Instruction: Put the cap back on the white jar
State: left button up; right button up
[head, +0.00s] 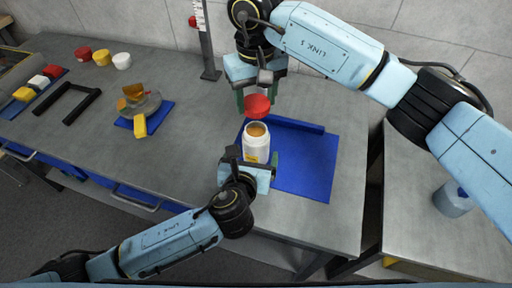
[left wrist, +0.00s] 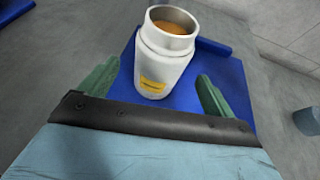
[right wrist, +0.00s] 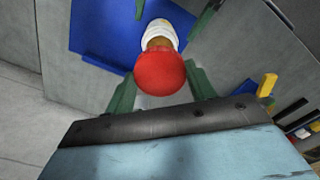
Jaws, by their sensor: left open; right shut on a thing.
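The white jar (head: 256,146) stands upright and uncapped on the blue mat (head: 305,165), with orange-brown contents showing at its mouth. It also shows in the left wrist view (left wrist: 164,58), with a yellow label. My left gripper (head: 250,163) is open, its fingers on either side of the jar with visible gaps. My right gripper (head: 256,98) is shut on the red cap (head: 257,106) and holds it above the jar's mouth, apart from it. In the right wrist view the cap (right wrist: 160,73) sits between the fingers and hides part of the jar (right wrist: 158,34).
The mat has a raised blue edge at the back. A post (head: 207,45) stands behind. To the left are a glass dish (head: 140,103) with yellow pieces, a black frame (head: 68,103) and small red, yellow and white caps (head: 102,57). A grey-blue cylinder (head: 453,199) stands on the right table.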

pick_arm(q)
jog(key=shift+x, duration=3.05)
jog(key=shift+c, duration=0.2)
jog(key=c, duration=1.4)
jog(key=shift+c, duration=0.2)
pick_arm(e)
send_over(256, 134)
jog(key=shift+f, duration=2.55)
